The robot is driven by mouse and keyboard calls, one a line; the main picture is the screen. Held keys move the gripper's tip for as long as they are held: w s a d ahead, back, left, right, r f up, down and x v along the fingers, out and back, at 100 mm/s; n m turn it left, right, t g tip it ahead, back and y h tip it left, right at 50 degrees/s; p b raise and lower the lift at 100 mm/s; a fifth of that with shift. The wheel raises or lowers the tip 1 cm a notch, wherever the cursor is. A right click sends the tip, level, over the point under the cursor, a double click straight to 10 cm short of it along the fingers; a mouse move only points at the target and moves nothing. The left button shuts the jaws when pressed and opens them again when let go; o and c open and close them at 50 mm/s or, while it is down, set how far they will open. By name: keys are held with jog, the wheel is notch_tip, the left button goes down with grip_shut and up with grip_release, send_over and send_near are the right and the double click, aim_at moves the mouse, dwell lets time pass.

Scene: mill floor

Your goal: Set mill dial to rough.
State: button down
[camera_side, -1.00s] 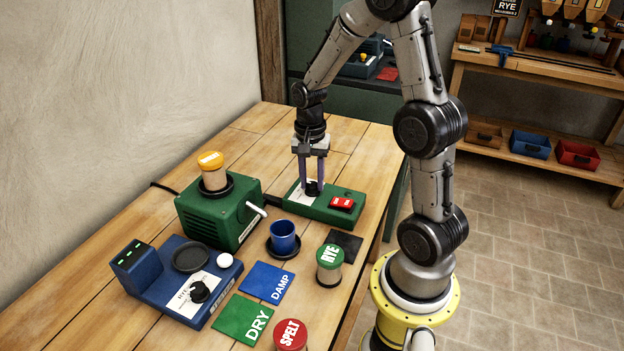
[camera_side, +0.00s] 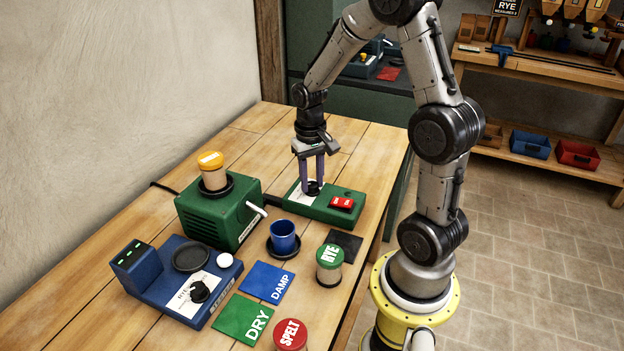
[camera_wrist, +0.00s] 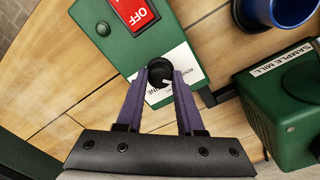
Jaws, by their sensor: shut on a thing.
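The mill dial is a black knob (camera_wrist: 160,72) on a white label (camera_wrist: 185,85) of a low green control box (camera_side: 330,205). The box also carries a red switch (camera_side: 342,203), which shows the word OFF in the wrist view. My gripper (camera_side: 313,190) points down at the dial. In the wrist view its two purple fingers (camera_wrist: 161,82) are shut on the dial, one on each side. The label lettering is mostly covered by the fingers, so I cannot tell the dial's setting.
The green sample mill (camera_side: 220,215) with a yellow-lidded jar (camera_side: 211,165) stands left of the control box.

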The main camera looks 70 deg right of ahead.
aim_at(311, 184)
jog(key=shift+n, duration=0.7)
jog(key=shift+r, duration=0.1)
jog(key=c, duration=0.5)
grip_release()
notch_tip(311, 184, up, 14)
jog(key=shift+w+a+f, duration=0.1)
jog(key=shift+a+f, duration=0.05)
